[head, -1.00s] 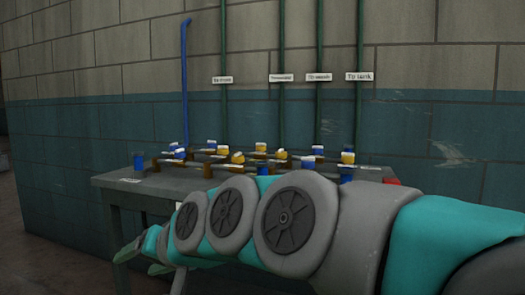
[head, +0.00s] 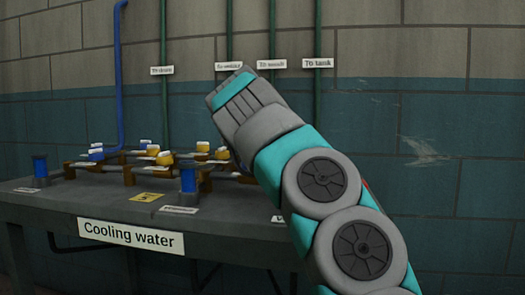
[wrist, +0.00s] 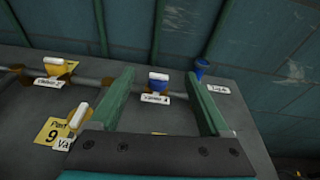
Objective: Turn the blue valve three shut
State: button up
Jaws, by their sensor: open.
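In the wrist view, a blue valve with a white-topped handle (wrist: 158,78) stands on the pipework, with a small white label (wrist: 156,98) in front of it. The label is too small to read surely, so I cannot tell whether this is valve three. My gripper (wrist: 160,73) is open, its two green fingers pointing forward on either side of this valve in the picture. The fingers appear apart from it, and nothing is held. In the head view, my arm covers the right part of the pipework, and the fingers cannot be made out.
A blue fitting (wrist: 200,68) stands to the right beside a white tag. Yellow valves (wrist: 60,66) stand to the left. The grey table (head: 110,212) bears a Cooling water sign (head: 131,237), a blue post (head: 188,180) and several valves. Vertical pipes run up the wall behind.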

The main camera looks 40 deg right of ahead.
jog(key=shift+m+g+y, duration=0.5)
jog(key=shift+g, duration=0.2)
jog(key=shift+w+d+f+p, duration=0.25)
jog(key=shift+w+d+f, duration=0.6)
jog(key=shift+d+f, duration=0.35)
jog(key=shift+w+d+f+p, duration=0.2)
jog(key=shift+w+d+f, duration=0.75)
jog(key=shift+f, duration=0.35)
jog(key=shift+w+d+f+p, duration=0.25)
jog(key=shift+w+d+f, duration=0.55)
jog(key=shift+d+f, duration=0.4)
jog(key=shift+a, duration=0.15)
grip_shut()
